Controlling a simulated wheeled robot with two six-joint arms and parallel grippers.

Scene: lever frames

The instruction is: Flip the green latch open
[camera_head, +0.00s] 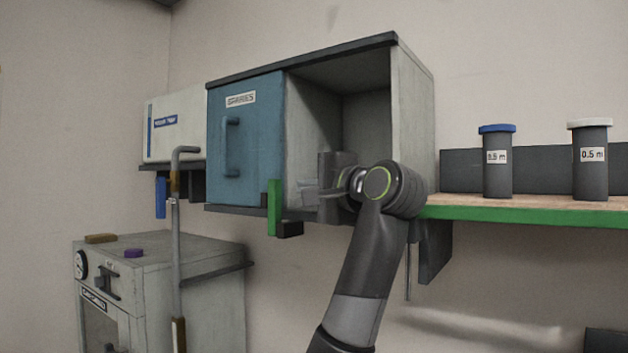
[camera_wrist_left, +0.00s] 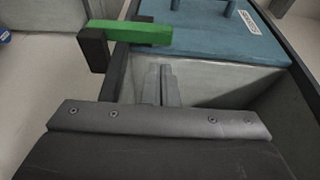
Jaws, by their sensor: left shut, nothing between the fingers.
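The green latch (camera_head: 274,208) is an upright bar at the lower right edge of the blue door (camera_head: 245,135), with a black block (camera_head: 290,229) at its foot. In the left wrist view the green latch (camera_wrist_left: 140,32) lies across the top left, beyond my fingertips, joined to the black block (camera_wrist_left: 94,48). My left gripper (camera_head: 306,194) is at the open right half of the cabinet, just right of the latch, pointing left. Its fingers (camera_wrist_left: 159,76) are shut and empty, with a visible gap to the latch. My right gripper is not in view.
The open compartment (camera_head: 360,90) is behind my left gripper. A shelf (camera_head: 520,211) with a green edge holds two grey jars (camera_head: 497,177) at right. A grey bent pipe (camera_head: 176,250) rises at left, before a metal oven (camera_head: 200,270). A white box (camera_head: 178,125) stands left.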

